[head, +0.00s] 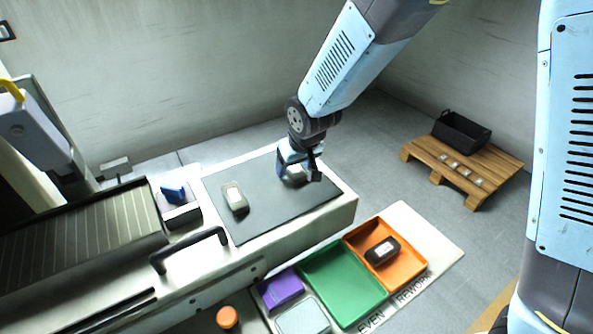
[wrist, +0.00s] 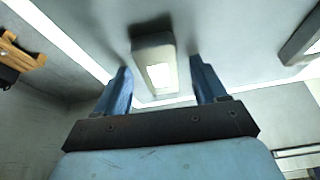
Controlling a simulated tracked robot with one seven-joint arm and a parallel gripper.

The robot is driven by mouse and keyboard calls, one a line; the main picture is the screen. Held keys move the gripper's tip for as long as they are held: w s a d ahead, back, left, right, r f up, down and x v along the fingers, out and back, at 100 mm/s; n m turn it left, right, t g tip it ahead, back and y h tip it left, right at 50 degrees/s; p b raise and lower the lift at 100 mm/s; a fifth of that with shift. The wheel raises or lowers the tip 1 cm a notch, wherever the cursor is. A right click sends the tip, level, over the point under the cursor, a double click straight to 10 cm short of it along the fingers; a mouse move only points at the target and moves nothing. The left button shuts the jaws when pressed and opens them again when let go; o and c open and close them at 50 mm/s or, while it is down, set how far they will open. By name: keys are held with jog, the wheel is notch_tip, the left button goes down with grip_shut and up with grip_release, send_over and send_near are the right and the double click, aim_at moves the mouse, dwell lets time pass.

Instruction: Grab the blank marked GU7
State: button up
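No marking GU7 can be read on any blank. One grey-beige blank with a pale label lies on the dark mat (head: 265,215) under my gripper (head: 300,172), mostly hidden by it in the head view. In the wrist view this blank (wrist: 151,48) sits between the two blue fingers of my gripper (wrist: 161,78). The fingers are apart, with a gap on each side of the blank. A second grey-beige blank (head: 235,198) with a pale label lies on the mat to the left; it also shows at the right edge of the wrist view (wrist: 298,42).
An empty green tray (head: 343,284) and an orange tray (head: 411,274) holding a dark blank (head: 382,250) stand in front, by signs "EVEN" and "REWORK". A black handle (head: 188,250) rises left of the mat. A pallet (head: 420,153) carries a black crate (head: 461,132).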

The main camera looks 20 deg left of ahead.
grip_shut()
dwell(0.4)
